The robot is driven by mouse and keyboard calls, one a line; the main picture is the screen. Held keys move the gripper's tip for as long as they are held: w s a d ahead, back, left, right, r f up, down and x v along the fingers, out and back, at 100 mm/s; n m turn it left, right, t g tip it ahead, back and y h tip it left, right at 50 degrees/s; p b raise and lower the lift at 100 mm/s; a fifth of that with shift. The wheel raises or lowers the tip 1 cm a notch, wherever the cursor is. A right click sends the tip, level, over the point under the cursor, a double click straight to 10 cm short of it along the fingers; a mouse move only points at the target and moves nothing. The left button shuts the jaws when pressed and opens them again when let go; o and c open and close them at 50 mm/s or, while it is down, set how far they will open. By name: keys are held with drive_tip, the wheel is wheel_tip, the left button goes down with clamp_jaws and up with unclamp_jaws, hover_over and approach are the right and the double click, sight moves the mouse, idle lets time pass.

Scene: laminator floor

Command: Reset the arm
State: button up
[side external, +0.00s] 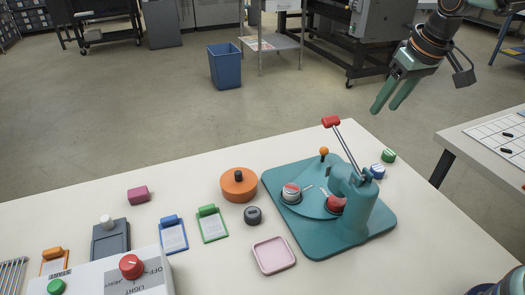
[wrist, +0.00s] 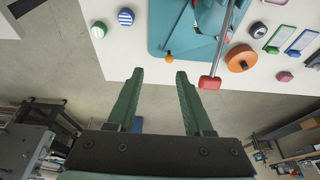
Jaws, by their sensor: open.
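My gripper (side external: 386,96) has green fingers and is at the upper right in the side view, raised over the floor beyond the table's far edge. Its fingers are apart with nothing between them. In the wrist view my gripper (wrist: 158,78) is open, fingertips toward the table. The table (side external: 90,205) is white. The teal press (side external: 345,225) stands on it, below my gripper in the side view, with its red-ended lever (side external: 331,121) tilted up. The lever's red end (wrist: 209,82) shows just right of the right finger in the wrist view, apparently apart from it.
An orange round weight (side external: 238,186), a dark knob (side external: 253,215), a pink tray (side external: 273,255), clipboards (side external: 212,224) and a control box (side external: 110,275) occupy the table. Green (side external: 389,155) and blue (side external: 377,171) striped pieces sit behind the press. A second table (side external: 480,140) is at right.

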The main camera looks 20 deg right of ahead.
drive_tip(key=s+d+t, duration=0.1)
drive_tip(key=s, duration=1)
drive_tip(key=shift+d+r+t, duration=0.3)
drive_tip(key=shift+r, duration=0.1)
